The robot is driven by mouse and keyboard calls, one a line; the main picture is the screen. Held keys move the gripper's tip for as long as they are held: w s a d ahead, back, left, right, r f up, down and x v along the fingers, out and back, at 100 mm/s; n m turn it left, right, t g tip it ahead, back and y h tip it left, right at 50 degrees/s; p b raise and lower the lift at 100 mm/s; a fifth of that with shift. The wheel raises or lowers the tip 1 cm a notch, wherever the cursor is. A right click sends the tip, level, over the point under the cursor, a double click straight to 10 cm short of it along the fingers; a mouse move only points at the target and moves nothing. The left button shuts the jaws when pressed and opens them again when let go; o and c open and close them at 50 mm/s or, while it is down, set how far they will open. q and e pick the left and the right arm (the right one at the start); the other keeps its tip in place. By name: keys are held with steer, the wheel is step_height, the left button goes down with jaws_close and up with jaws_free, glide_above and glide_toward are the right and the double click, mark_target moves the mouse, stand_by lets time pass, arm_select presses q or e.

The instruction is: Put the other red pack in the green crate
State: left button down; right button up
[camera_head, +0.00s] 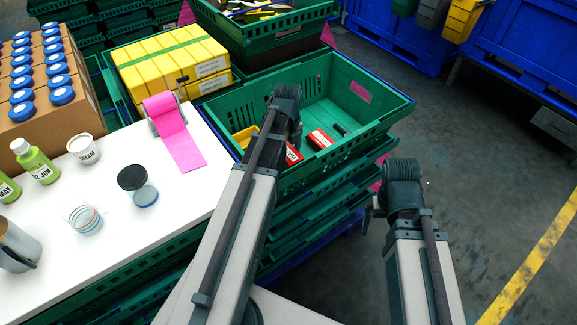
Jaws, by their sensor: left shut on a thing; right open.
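The green crate (346,143) stands open behind my arms. One red pack (320,139) lies inside it on the right of my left arm. The other red pack (293,154) shows beside my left wrist, inside the crate's outline and partly covered by the arm. My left gripper (287,128) is over the crate, its fingers mostly hidden by its own wrist; it is shut, apparently on this partly covered pack. Whether that pack touches the crate floor I cannot tell. My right gripper (374,211) is open, outside the crate at its front right, partly hidden by its wrist.
A yellow item (245,137) and a small dark item (340,129) are in the crate. The white table (190,195) at left holds a pink-tape dispenser (165,120), jars and bottles. Yellow packs (170,65) stand behind. Much of the crate's right floor is bare.

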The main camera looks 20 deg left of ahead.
arm_select(q)
steer(key=shift+f, duration=0.15)
step_height(320, 180, down, 3)
steer(key=b, duration=0.3)
steer(key=shift+f, duration=0.2)
steer(key=shift+b, duration=0.35)
steer(key=shift+f, duration=0.2)
jaws_free()
steer(key=shift+r, duration=0.15)
